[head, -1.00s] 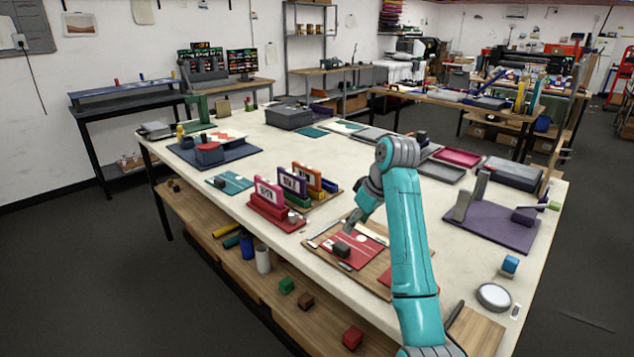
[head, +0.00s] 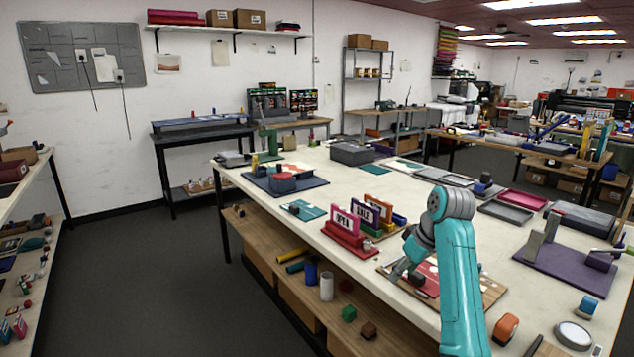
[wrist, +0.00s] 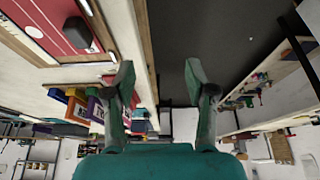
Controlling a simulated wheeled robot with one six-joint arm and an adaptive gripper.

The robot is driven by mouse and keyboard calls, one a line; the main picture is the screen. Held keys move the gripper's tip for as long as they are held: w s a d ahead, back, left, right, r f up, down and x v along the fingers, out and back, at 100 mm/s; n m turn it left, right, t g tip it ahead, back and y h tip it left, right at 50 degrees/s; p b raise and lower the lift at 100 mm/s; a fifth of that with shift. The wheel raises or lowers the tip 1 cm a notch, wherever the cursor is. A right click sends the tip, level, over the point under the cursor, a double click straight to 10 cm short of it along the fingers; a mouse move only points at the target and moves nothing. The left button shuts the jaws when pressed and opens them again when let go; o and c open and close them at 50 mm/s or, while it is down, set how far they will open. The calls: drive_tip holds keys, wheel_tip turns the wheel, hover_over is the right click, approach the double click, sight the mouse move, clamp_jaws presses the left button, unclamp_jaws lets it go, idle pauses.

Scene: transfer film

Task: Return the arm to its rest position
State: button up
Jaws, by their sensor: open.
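My turquoise arm reaches over the near edge of the white worktable (head: 405,312). My gripper (head: 402,276) hangs low by the wooden board with the red sheet (head: 430,278), partly hidden by my own wrist in the head view. In the wrist view my gripper (wrist: 160,78) has its two fingers wide apart with nothing between them. Behind the gap is dark floor, with the table edge along the left finger. The red sheet also shows in the wrist view (wrist: 45,22), with a dark block (wrist: 77,32) on it.
A pink OPEN sign (head: 345,222) and a purple SALE sign (head: 366,213) stand left of my gripper. A lower shelf (head: 265,243) holds blocks and cylinders. Open floor (head: 130,280) lies left.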

drive_tip(key=s+a+f+m+t, duration=0.1)
drive_tip(key=s+f, duration=0.3)
drive_tip(key=f, duration=0.7)
drive_tip(key=s+a+f+m+t, duration=0.1)
drive_tip(key=s+f, duration=0.2)
drive_tip(key=f, duration=0.9)
drive_tip(key=s+f+m+t+h, duration=0.1)
drive_tip(key=s+f+t, duration=0.1)
drive_tip(key=s+f, duration=0.6)
drive_tip(key=s+f+m+t+h, duration=0.15)
drive_tip(key=s+f, duration=0.35)
drive_tip(key=s, duration=0.6)
drive_tip(key=s+r+m+t, duration=0.2)
drive_tip(key=s+r+t, duration=0.1)
drive_tip(key=s, duration=1.8)
drive_tip(key=s+r+t, duration=0.2)
drive_tip(key=s+r, duration=1.4)
drive_tip(key=shift+a+m, duration=0.3)
drive_tip(key=shift+m, duration=0.05)
drive_tip(key=shift+s+t, duration=0.1)
drive_tip(key=shift+t, duration=0.15)
drive_tip(key=shift+c, duration=0.3)
